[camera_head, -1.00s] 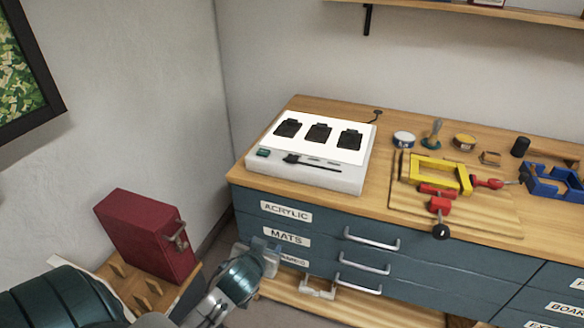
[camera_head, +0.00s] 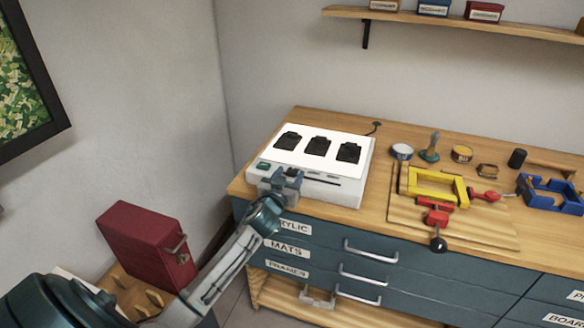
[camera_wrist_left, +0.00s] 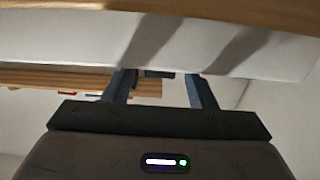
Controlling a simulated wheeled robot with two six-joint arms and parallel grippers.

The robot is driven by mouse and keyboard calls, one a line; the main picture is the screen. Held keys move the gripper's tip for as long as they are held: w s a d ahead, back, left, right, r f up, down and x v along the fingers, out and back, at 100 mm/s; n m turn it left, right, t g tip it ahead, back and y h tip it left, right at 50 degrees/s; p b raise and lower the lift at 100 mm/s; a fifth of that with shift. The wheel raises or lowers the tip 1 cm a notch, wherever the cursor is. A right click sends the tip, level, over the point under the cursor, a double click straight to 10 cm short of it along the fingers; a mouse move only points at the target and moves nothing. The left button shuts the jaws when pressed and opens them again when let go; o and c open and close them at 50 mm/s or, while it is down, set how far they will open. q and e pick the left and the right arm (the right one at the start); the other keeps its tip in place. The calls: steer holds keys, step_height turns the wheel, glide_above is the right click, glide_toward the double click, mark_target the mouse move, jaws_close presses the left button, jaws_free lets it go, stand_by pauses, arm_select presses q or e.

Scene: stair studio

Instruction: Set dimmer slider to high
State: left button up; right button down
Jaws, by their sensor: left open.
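The dimmer is in a white light box (camera_head: 342,190) on the bench's left end, with a dark slot (camera_head: 326,177) along its front strip. Its slider knob is not clear in the head view, where my left gripper (camera_head: 284,178) covers the left part of the slot. My left gripper is open at the box's front edge. In the wrist view, the open fingers (camera_wrist_left: 162,88) point at the white box (camera_wrist_left: 90,40), and a small dark piece (camera_wrist_left: 160,73), possibly the knob, shows between their tips. I cannot tell whether they touch it. My right gripper is out of view.
A green switch (camera_head: 263,166) sits left of the gripper on the box. A red case (camera_head: 145,246) stands at the lower left. Drawer handles (camera_head: 371,250) stick out below.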

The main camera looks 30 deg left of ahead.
mark_target(331, 184)
arm_select(q)
steer(key=shift+x, duration=1.35)
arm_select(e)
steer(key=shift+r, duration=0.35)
arm_select(q)
steer(key=shift+c, duration=0.4)
